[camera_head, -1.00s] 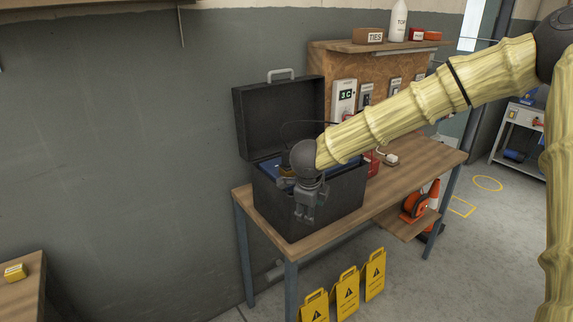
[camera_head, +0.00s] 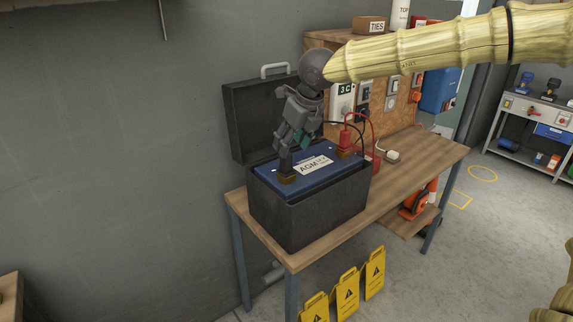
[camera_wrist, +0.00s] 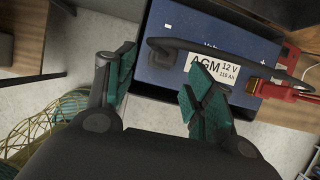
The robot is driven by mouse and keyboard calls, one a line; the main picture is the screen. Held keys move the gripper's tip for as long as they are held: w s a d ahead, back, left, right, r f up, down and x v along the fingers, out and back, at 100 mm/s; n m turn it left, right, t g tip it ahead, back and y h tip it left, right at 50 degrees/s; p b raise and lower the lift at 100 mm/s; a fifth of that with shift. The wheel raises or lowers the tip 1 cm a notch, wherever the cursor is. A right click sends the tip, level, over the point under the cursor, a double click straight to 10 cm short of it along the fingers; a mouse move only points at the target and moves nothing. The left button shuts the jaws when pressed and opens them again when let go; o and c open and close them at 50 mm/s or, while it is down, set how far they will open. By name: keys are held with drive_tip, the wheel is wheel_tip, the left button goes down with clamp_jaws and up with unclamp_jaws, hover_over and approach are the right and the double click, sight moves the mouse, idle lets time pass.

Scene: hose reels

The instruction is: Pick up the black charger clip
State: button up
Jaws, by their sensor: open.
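The black charger clip (camera_head: 285,164) stands on the near-left terminal of the blue AGM battery (camera_head: 322,175). In the wrist view the clip (camera_wrist: 161,46) lies just beyond and between my fingertips, with its black cable running right. My gripper (camera_head: 296,142) is above the battery, tilted down towards the clip. In the wrist view my gripper (camera_wrist: 160,68) has its teal-padded fingers spread apart, with nothing held. In the head view my fingers partly cover the clip's upper part, so I cannot tell the exact gap.
A red clip (camera_head: 346,137) sits on the other terminal, with a red cable looping right. The black case (camera_head: 310,215) holds the battery; its open lid (camera_head: 249,125) stands behind. The wooden bench (camera_head: 415,167) has free room to the right, beside a white plug.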

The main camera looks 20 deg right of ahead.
sight(289, 155)
drive_tip(key=x, duration=0.2)
drive_tip(key=shift+w+f, duration=0.3)
drive_tip(key=shift+w, duration=0.1)
drive_tip(key=shift+w+f, duration=0.15)
drive_tip(key=shift+f, duration=0.15)
drive_tip(key=shift+f+p, duration=0.2)
drive_tip(key=shift+p, duration=0.25)
drive_tip(key=p+x, duration=0.1)
drive_tip(key=x, duration=0.3)
drive_tip(key=shift+w+d, duration=0.1)
drive_tip(key=shift+d, duration=0.05)
drive_tip(key=shift+f, duration=0.25)
drive_tip(key=shift+c, duration=0.2)
drive_tip(key=c, duration=1.1)
